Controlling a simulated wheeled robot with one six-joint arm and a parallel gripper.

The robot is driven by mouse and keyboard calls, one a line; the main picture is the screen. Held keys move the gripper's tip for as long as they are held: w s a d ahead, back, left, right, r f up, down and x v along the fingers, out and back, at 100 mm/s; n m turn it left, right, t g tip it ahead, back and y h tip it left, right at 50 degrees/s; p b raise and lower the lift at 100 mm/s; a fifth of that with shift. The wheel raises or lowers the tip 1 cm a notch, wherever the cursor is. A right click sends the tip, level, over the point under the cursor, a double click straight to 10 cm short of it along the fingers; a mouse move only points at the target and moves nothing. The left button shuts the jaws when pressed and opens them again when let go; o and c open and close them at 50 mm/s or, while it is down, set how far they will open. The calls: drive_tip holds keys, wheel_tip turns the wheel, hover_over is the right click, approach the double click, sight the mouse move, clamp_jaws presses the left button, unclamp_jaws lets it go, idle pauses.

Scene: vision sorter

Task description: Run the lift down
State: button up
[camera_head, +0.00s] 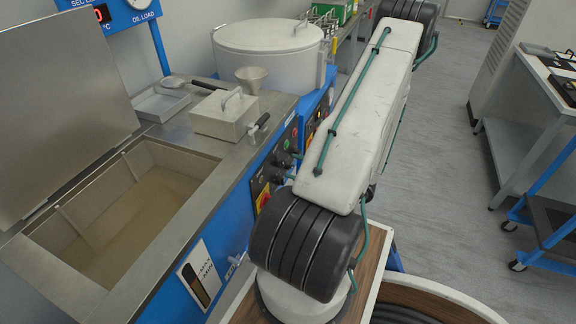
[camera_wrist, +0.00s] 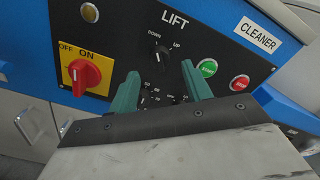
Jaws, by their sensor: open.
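The lift switch (camera_wrist: 163,58) is a small dark knob on the black control panel (camera_wrist: 128,22), under the word LIFT, with DOWN at its upper left and UP at its upper right. My gripper (camera_wrist: 161,84) is open, its two green fingers spread in front of the panel just below the switch. Nothing is between the fingertips; I cannot tell whether they touch the panel.
A red ON/OFF knob (camera_wrist: 82,77) on yellow is left of the fingers. A green button (camera_wrist: 208,68) and a red button (camera_wrist: 239,83) are close on the right. A dial with numbers is between the fingers, partly hidden. An open tank (camera_head: 130,215) holds murky liquid.

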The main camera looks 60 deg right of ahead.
drive_tip(key=shift+s+d, duration=0.15)
drive_tip(key=shift+s, duration=1.95)
drive_tip(key=w+a+r+n+g, duration=0.2)
drive_tip(key=a+r+n+g, duration=0.6)
drive_tip(key=a+r+n, duration=0.6)
drive_tip(key=w+a+r+n+g+h, duration=0.1)
drive_tip(key=w+a+r+n+g, duration=0.1)
drive_tip(key=a+r+n+g, duration=0.6)
drive_tip(key=a+r+n, duration=0.5)
drive_tip(key=a+r, duration=0.4)
drive_tip(key=a, duration=0.4)
drive_tip(key=shift+w+a+n+g+h, duration=0.2)
drive_tip(key=shift+w+n+g+h, duration=0.1)
drive_tip(key=shift+n, duration=0.1)
